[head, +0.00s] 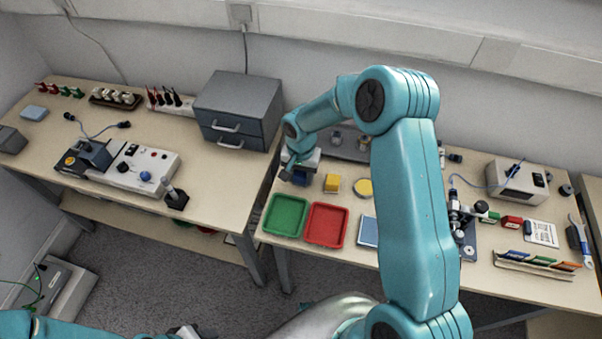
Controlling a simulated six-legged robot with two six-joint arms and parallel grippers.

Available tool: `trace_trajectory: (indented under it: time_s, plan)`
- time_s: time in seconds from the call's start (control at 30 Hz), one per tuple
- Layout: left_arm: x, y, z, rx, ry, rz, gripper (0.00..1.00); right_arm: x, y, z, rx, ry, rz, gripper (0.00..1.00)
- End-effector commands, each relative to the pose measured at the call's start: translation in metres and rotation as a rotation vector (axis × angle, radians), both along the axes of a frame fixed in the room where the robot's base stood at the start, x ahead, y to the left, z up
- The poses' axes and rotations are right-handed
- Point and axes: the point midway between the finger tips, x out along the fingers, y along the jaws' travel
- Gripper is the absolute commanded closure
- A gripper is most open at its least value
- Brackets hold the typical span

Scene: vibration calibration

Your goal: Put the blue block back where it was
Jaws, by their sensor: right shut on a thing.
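The blue block (300,179) is at the left end of the right-hand table, behind the trays. My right gripper (297,173) reaches down over it from above and is shut on it, hiding part of it. I cannot tell whether the block touches the tabletop. A yellow block (332,183) sits just to its right, apart from it. My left gripper (184,331) shows only partly at the bottom edge, low and away from the tables; its jaws cannot be made out.
A green tray (287,215) and a red tray (326,225) lie in front of the block. A round yellow thing (363,188) is farther right. A grey drawer cabinet (238,110) stands to the left. My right arm hides the middle of the right-hand table.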

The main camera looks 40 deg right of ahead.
Motion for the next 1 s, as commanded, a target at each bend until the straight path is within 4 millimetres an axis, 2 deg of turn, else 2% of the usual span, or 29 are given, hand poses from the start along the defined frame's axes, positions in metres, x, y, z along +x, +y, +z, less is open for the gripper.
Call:
trace_trajectory:
  time_s: [0.3,0.33,0.4,0.67,0.77,0.8,1.0]
  plan:
    - [0.000,0.000,-0.006,0.000,0.000,0.000,0.57,0.000,0.000,-0.004,-0.001,-0.001,0.001,0.84]
    - [0.000,0.000,-0.004,0.000,0.000,0.000,0.57,0.000,0.000,-0.002,-0.001,-0.001,0.001,0.46]
    - [0.000,0.000,-0.004,0.000,0.000,0.000,0.57,0.000,0.000,-0.002,0.000,0.000,0.001,0.30]
    - [0.000,0.000,-0.003,0.000,0.000,0.000,0.57,0.000,0.000,-0.001,0.000,0.000,0.001,0.30]
    - [0.000,0.000,0.004,0.000,0.000,0.000,0.57,0.000,0.000,0.005,0.000,0.000,0.001,0.30]
    - [0.000,0.000,0.000,0.000,0.000,0.000,0.57,0.001,0.000,0.008,-0.002,-0.003,0.001,0.30]
    - [0.000,0.000,-0.002,0.000,0.000,0.000,0.57,0.001,0.000,0.053,-0.003,-0.006,0.001,0.30]
